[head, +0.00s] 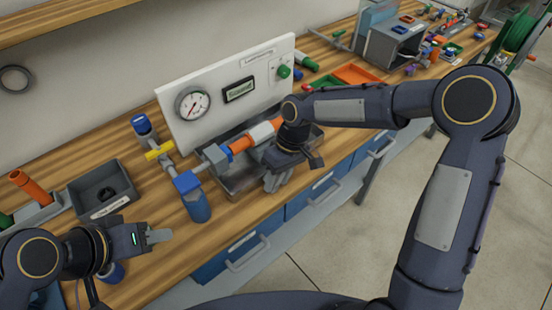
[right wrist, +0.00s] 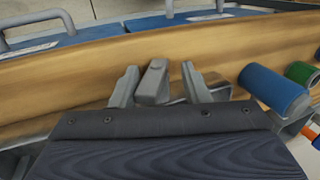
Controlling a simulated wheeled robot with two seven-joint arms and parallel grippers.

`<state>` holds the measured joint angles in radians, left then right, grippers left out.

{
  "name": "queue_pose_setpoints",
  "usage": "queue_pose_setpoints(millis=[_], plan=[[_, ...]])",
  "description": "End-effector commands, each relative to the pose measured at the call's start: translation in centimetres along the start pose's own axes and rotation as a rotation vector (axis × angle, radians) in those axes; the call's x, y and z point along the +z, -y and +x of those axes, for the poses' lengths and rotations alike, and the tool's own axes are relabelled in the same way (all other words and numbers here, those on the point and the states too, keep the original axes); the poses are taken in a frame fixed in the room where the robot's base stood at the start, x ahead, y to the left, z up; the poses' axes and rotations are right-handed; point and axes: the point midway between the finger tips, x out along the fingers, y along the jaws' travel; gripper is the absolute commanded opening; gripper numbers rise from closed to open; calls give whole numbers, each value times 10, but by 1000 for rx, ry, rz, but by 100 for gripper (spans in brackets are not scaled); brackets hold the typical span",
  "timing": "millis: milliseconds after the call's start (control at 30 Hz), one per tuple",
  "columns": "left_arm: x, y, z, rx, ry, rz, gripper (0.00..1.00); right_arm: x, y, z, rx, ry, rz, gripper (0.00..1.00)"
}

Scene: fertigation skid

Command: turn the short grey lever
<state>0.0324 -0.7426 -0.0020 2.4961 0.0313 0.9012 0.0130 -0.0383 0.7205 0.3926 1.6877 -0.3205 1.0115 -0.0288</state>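A short grey piece that looks like the short grey lever (right wrist: 154,84) stands between the two fingers of my right gripper (right wrist: 160,69) in the right wrist view. A gap shows on each side of it, so the fingers are open around it and not closed on it. In the head view my right gripper (head: 279,178) points down at the front of the pipe run, and I cannot separate the lever from the grey fingers there. My left gripper (head: 152,236) is above the bench's front left, away from the pipes; its finger gap is unclear.
The pipe run has an orange pipe (head: 241,145), a yellow handle (head: 160,150) and a blue-bodied filter (head: 197,205). Behind it stands a white panel (head: 215,115) with a gauge (head: 192,103). A dark grey bin (head: 84,203) is at left. Blue drawers (head: 235,258) lie below the bench edge.

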Motion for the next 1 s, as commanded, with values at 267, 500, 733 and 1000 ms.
queue_pose_setpoints(millis=[267,500,733,1000], plan=[[9,8,17,0,1,0,38,-1,10,-12,328,-7,2,40],[9,8,18,0,0,0,38,-1,22,-52,323,-7,2,40],[9,8,18,0,0,0,38,0,28,-70,321,-3,3,40],[9,8,18,0,0,0,38,0,29,-73,320,-2,3,40]])
